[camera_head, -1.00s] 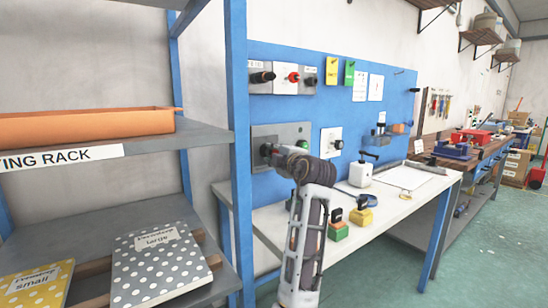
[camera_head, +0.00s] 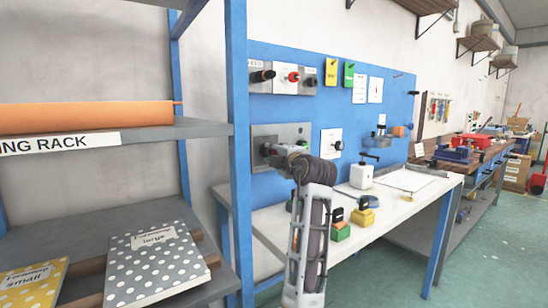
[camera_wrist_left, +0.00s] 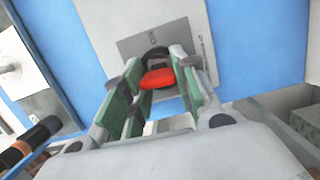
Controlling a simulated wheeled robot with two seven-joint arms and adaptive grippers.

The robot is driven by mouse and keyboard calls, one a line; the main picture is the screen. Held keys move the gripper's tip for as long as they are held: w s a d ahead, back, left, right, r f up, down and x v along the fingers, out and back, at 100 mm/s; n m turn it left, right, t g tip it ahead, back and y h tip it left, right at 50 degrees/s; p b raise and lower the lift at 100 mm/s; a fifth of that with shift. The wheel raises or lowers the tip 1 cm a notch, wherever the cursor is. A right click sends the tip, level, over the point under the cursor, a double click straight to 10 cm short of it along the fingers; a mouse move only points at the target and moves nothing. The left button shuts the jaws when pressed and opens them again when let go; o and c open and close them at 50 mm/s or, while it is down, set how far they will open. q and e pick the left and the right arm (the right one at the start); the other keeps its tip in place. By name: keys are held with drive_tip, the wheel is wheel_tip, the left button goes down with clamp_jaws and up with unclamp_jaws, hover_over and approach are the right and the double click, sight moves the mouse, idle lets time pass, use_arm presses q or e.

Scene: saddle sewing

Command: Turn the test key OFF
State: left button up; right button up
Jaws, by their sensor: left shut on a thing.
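The test key shows in the left wrist view as a red handle (camera_wrist_left: 157,78) on a dark round base, on a grey plate (camera_wrist_left: 125,47) with small lettering I cannot read surely. My left gripper (camera_wrist_left: 158,88) has its green-padded fingers on both sides of the red handle and is shut on it. In the head view my left gripper (camera_head: 272,152) reaches the grey switch panel (camera_head: 293,132) on the blue board. The gripper and wrist hide the key there. My right gripper is in neither view.
The white bench (camera_head: 400,208) holds green and yellow blocks and a white bottle. Another switch panel (camera_head: 292,87) is above.

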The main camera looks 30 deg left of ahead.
use_arm(q)
drive_tip(key=shift+n+b, duration=0.3)
drive_tip(key=shift+b, duration=0.15)
drive_tip(key=o, duration=1.1)
drive_tip(key=shift+d, duration=0.1)
drive_tip(key=v, duration=0.2)
drive_tip(key=b+v, duration=0.1)
drive_tip(key=v, duration=0.1)
drive_tip(key=shift+w+d+b, duration=0.1)
drive_tip(key=shift+d+b, duration=0.2)
drive_tip(key=shift+d, duration=0.25)
